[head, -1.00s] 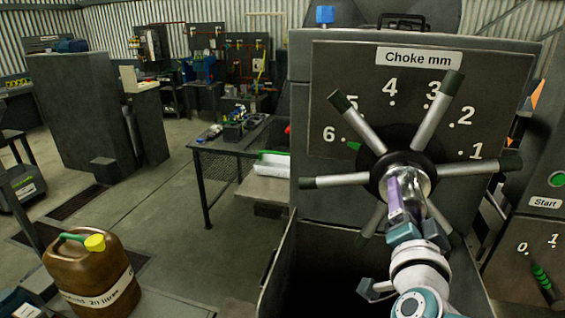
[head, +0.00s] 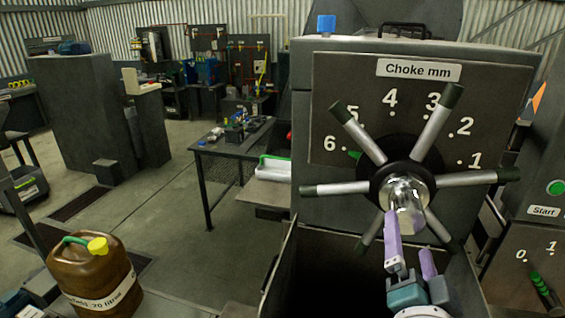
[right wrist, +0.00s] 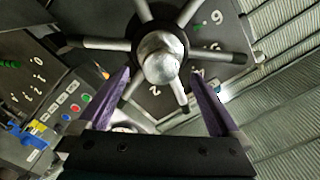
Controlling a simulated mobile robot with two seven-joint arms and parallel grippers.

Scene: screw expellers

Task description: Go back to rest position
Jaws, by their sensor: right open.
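The choke wheel (head: 436,128) has several grey spokes with dark green tips around a shiny metal hub (head: 404,195). Its green pointer (head: 354,154) is near the 6 on the dial panel (head: 335,85). My right gripper (head: 408,240) is in front of and below the hub, its two purple fingers spread and empty. In the right wrist view the hub (right wrist: 160,58) shows ahead, between and beyond the spread fingers of my right gripper (right wrist: 165,90). The gap between gripper and hub is hard to judge. My left gripper is not in view.
A panel with a green Start button (head: 556,188) and a green-handled switch (head: 540,284) stands at the right. A dark open hopper (head: 335,270) lies below the wheel. A brown oil can (head: 92,280) stands at the lower left. A work table (head: 225,148) stands behind; open floor lies left.

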